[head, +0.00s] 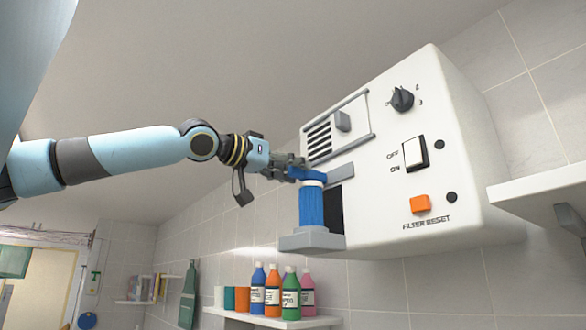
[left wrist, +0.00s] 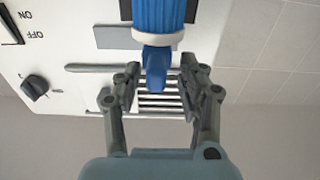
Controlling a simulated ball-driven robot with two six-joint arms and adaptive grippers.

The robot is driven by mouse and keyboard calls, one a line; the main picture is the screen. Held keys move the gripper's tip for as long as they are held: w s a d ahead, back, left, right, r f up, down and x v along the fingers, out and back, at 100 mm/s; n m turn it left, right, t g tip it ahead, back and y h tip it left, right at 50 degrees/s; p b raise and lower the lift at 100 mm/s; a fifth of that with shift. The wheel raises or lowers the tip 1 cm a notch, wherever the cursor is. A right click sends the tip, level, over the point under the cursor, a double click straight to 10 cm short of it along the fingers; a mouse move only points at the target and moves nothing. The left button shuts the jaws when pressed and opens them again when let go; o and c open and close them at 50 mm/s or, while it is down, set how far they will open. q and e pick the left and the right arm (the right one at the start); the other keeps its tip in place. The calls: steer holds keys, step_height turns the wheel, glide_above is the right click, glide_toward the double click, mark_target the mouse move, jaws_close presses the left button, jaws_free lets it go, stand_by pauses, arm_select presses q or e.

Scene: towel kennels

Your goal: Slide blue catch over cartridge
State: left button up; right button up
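The blue cartridge (head: 312,207) with a white collar stands upright on a grey ledge (head: 312,241) at the front of the white wall unit, beside a dark opening (head: 336,207). The blue catch (head: 307,174) lies across the cartridge's top. My left gripper (head: 291,168) is at the catch's free end. In the left wrist view, the fingers of the gripper (left wrist: 160,80) are apart, one on each side of the catch (left wrist: 157,66), with a visible gap on both sides. The cartridge (left wrist: 158,14) is partly cut off there. My right gripper is not in view.
The white unit (head: 400,190) carries a dial (head: 402,99), a rocker switch (head: 414,153), an orange button (head: 420,203) and a vent with a grey knob (head: 342,120). Below, a shelf (head: 270,319) holds several bottles. Another shelf (head: 545,187) is at right.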

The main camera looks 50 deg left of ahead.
arm_select(q)
steer(key=shift+a+r, duration=0.15)
steer(key=shift+r, duration=4.85)
